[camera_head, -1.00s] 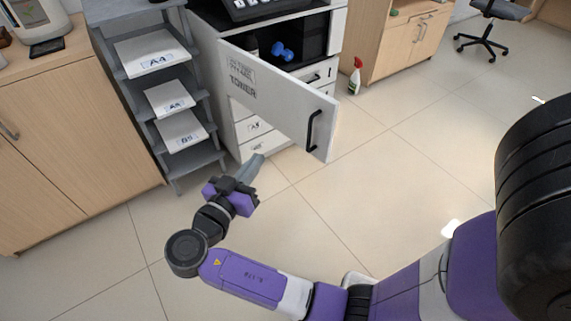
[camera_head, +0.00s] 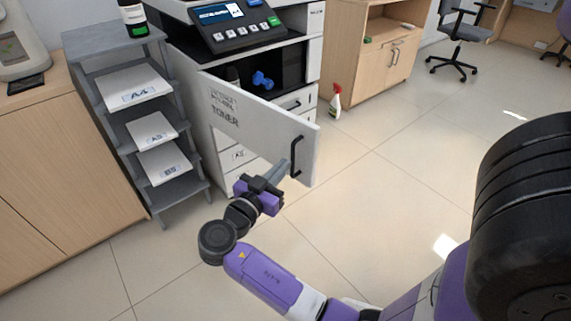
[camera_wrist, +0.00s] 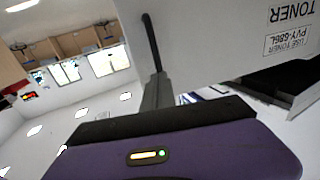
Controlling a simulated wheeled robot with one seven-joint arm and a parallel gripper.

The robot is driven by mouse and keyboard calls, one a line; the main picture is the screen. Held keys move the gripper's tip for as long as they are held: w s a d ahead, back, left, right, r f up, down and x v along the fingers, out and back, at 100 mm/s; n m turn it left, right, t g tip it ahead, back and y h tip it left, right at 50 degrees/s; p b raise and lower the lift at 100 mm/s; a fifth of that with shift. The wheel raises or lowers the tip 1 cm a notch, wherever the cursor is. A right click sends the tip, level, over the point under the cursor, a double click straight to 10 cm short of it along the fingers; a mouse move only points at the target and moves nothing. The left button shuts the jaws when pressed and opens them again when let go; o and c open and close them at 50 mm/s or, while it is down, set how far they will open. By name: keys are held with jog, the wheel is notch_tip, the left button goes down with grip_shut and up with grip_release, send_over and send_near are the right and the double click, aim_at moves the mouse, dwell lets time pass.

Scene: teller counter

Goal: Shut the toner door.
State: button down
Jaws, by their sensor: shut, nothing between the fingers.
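The white toner door (camera_head: 262,124) of the copier stands swung open toward me, with its "TONER" label and a black bar handle (camera_head: 296,157) near its free edge. My gripper (camera_head: 284,167) is shut and empty, its fingertips in front of the door's lower part, close to the handle. In the wrist view, the gripper fingers (camera_wrist: 157,92) point at the door (camera_wrist: 215,40), just below the end of the handle (camera_wrist: 151,42). I cannot tell whether they touch it. Behind the door is the dark open compartment (camera_head: 290,72) with a blue object (camera_head: 262,81) inside.
A grey shelf rack (camera_head: 130,75) with labelled paper stacks stands left of the copier. A wooden cabinet (camera_head: 62,165) is at the far left. A spray bottle (camera_head: 335,102) stands on the floor right of the copier.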

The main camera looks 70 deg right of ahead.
jog(key=shift+s+d, duration=0.2)
jog(key=shift+d, duration=0.8)
